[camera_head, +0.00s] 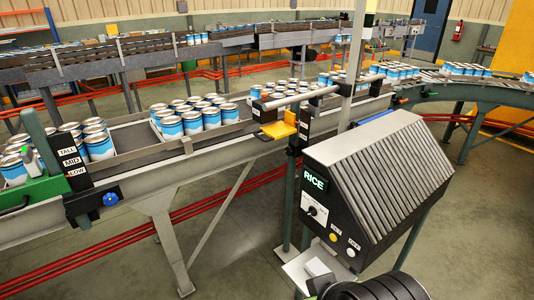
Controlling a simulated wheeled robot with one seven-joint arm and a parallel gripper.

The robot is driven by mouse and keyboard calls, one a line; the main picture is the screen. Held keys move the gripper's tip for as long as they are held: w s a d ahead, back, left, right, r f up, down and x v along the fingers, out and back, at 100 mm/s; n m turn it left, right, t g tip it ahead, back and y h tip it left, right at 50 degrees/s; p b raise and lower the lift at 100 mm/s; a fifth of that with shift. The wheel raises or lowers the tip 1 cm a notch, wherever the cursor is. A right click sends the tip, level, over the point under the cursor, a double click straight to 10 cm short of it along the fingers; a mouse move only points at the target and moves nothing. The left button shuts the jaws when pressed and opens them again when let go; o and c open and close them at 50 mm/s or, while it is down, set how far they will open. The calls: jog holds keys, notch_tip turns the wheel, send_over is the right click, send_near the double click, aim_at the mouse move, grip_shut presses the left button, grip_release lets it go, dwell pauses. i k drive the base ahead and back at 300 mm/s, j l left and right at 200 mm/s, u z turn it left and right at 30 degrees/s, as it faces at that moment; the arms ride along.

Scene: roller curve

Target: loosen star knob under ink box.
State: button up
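A blue knob (111,199) with lobes sits on the front side of the left conveyor, low beside a black upright block (74,165) marked TALL, MID and LOW. A green housing (38,190) stands left of that block, partly cut off by the picture's edge. No part is labelled as the ink box, so I cannot tell which one it is. I cannot make out gripper fingers in this view. A black ribbed cylinder (375,288) at the bottom edge looks like part of my arm, far right of the blue knob.
A slatted control cabinet (385,170) reading RICE, with a dial and buttons, stands in the right foreground. Cans (190,122) in trays stand on the conveyor (150,180). A yellow bracket (280,128) juts from its side. Red floor rails (130,232) run below. Open floor shows in front.

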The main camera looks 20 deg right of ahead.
aim_at(289, 151)
jog(key=i+j+z, duration=0.1)
jog(key=i+j, duration=1.05)
jog(key=i+j+z, duration=0.1)
jog(key=i, duration=0.8)
